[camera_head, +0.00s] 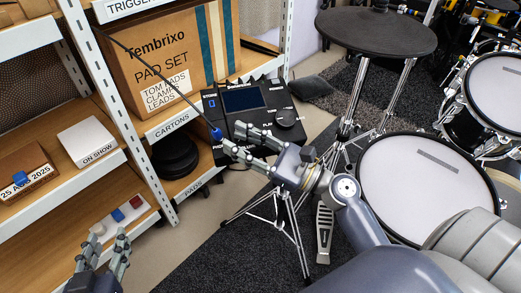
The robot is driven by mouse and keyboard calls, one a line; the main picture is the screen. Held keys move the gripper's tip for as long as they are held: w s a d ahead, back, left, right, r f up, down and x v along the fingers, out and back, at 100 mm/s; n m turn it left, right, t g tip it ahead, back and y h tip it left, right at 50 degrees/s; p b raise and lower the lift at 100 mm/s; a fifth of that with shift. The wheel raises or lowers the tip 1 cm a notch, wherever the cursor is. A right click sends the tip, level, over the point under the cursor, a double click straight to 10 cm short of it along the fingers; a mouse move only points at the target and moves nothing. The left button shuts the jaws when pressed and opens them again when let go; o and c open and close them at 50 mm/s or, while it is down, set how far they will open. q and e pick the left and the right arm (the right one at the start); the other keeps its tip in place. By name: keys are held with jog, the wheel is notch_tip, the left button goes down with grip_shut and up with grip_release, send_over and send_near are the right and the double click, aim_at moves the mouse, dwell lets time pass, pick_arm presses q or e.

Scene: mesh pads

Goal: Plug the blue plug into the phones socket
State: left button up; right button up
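The blue plug (217,133) is at the left edge of a black module (243,106) with a screen and a dial. A dark, straight cable (160,80) runs from it up and left across the carton. My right gripper (232,137) is beside the plug, its fingers visibly apart. The plug shows just beyond the fingertips; I cannot tell whether they touch it, or whether the plug is in a socket. The phones socket cannot be made out.
White-framed shelves (160,204) stand at the left with a pad set carton (185,50), a white box (92,142) and a brown box (25,172). A drum pad (377,32) on a stand and a large drum (425,190) are at the right. A pedal (324,233) stands on the dark carpet.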

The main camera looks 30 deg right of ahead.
jog(key=shift+v, duration=2.95)
jog(key=shift+a+r, duration=0.1)
